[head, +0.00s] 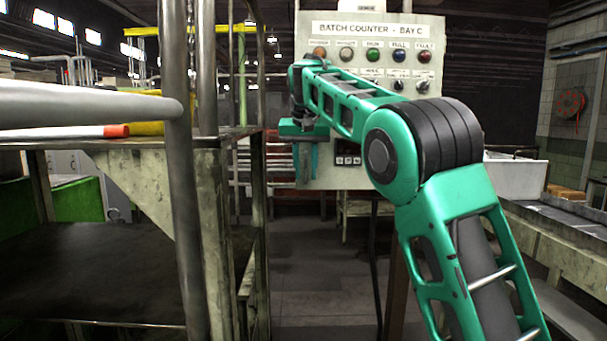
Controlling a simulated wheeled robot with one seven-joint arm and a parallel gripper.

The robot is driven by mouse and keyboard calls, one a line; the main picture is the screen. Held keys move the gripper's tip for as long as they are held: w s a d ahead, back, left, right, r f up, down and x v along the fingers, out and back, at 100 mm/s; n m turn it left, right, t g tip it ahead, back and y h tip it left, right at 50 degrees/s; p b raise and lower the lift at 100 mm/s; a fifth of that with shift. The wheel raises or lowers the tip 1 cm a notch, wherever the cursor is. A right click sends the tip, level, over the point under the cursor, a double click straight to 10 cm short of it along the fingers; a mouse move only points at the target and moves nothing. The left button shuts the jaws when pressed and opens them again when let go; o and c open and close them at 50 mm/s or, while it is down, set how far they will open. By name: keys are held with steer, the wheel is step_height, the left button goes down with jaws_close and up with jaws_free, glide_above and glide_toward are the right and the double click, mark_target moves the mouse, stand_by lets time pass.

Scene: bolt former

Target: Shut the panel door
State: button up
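A light grey control panel (430,50) labelled "BATCH COUNTER - BAY C" faces me in the upper middle. It has a row of coloured lamps or buttons and several knobs below. My arm crosses in front of its lower part and hides much of it. I cannot make out a separate door, its hinge or how far open it stands. My teal gripper (306,172) points down at the panel's lower left edge, with its fingers in front of or beside it. I see nothing clearly held, and the finger gap is too small to judge.
A metal frame with a dark shelf (100,270) and upright posts (190,220) stands close on the left. A grey conveyor or bench (570,235) with a white bin (515,170) is on the right. The floor (320,265) between is mostly clear.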

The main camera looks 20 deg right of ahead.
steer(key=v, duration=1)
steer(key=shift+r, duration=0.4)
steer(key=s+d+f+m+g, duration=0.1)
steer(key=s+d+f, duration=0.65)
steer(key=d, duration=0.25)
steer(key=s+d+f+m+g, duration=0.1)
steer(key=s+d+f, duration=0.5)
steer(key=s+d, duration=0.35)
steer(key=s+f+g, duration=0.1)
steer(key=s+f, duration=1.1)
steer(key=s, duration=0.4)
steer(key=s+f+g+y, duration=0.1)
steer(key=s+f, duration=1.2)
steer(key=s, duration=0.2)
steer(key=shift+s+m+y, duration=0.3)
steer(key=shift+s+m, duration=0.1)
